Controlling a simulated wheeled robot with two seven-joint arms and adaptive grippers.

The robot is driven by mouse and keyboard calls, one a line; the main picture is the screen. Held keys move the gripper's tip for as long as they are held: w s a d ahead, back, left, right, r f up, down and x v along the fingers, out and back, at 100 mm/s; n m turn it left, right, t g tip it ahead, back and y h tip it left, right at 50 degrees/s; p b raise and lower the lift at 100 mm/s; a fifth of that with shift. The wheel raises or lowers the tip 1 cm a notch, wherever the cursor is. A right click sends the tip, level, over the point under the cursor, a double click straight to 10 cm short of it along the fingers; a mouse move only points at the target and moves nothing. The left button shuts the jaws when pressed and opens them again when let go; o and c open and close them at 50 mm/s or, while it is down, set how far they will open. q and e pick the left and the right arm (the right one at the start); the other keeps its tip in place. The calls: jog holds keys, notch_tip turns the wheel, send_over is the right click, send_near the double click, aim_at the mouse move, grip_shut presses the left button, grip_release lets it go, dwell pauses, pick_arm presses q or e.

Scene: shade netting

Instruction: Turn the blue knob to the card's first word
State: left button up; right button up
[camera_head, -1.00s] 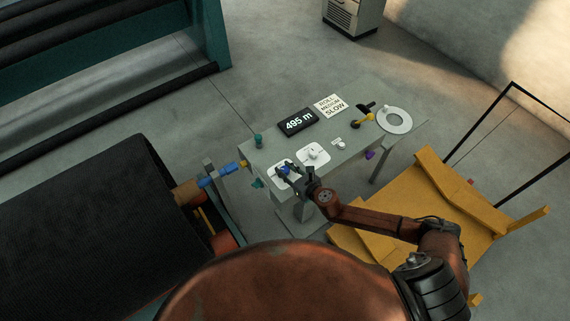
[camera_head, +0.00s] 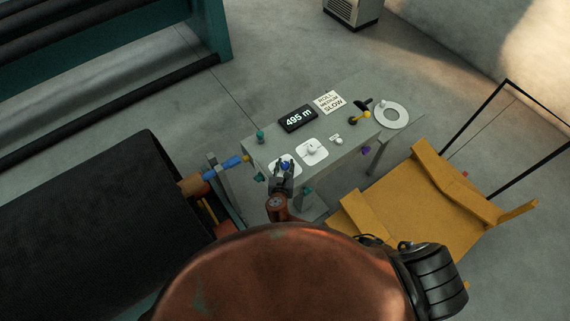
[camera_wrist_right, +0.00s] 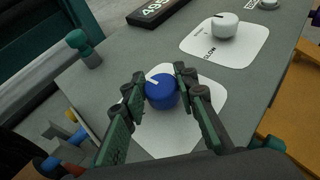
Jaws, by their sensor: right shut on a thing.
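The blue knob (camera_wrist_right: 161,92) sits on a white plate (camera_wrist_right: 172,134) on the grey console, with a white mark on its top pointing to the upper left in the right wrist view. Any words on its plate are hidden or unreadable. My right gripper (camera_wrist_right: 160,88) is shut on the knob, one finger on each side. In the head view the right gripper (camera_head: 284,170) covers most of the knob. The white card (camera_head: 329,103) lies at the console's back; its top line looks like ROLL and its bottom line SLOW, with a small line between. My left gripper is out of view.
A white knob (camera_wrist_right: 223,25) on its own plate stands beside the blue one. A black roll (camera_head: 90,220) lies left.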

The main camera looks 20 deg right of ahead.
jog(key=shift+m+h, duration=0.3)
jog(key=shift+h, duration=0.1)
jog(key=o, duration=1.2)
jog(key=shift+c, duration=0.2)
jog(key=v, duration=1.2)
jog(key=shift+r, duration=0.15)
